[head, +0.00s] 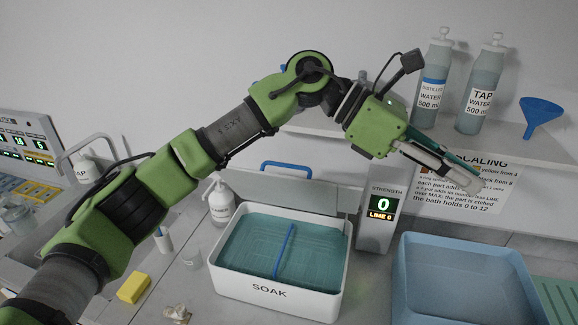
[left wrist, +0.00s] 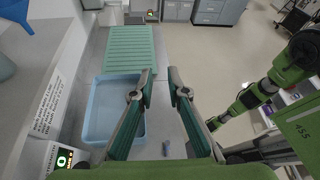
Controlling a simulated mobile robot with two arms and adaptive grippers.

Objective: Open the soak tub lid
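The soak tub (head: 275,290) is a white box marked SOAK, holding teal liquid. Its pale lid (head: 300,194) stands raised along the back edge, with a blue handle (head: 287,165) on top; the tub's mouth is uncovered. A blue bar (head: 284,250) runs across the inside of the tub. My left gripper (head: 462,172) is up and to the right of the tub, apart from the lid. In the left wrist view its fingers (left wrist: 161,73) are apart with nothing between them. My right arm shows at the right of that view; its fingers cannot be made out.
A blue basin (head: 470,308) stands right of the tub, beside a green ribbed mat (left wrist: 130,50). A strength display (head: 381,208) stands by the tub's back right. Bottles (head: 481,88) and a blue funnel (head: 541,115) are on the shelf. A yellow sponge (head: 133,288) lies to the left.

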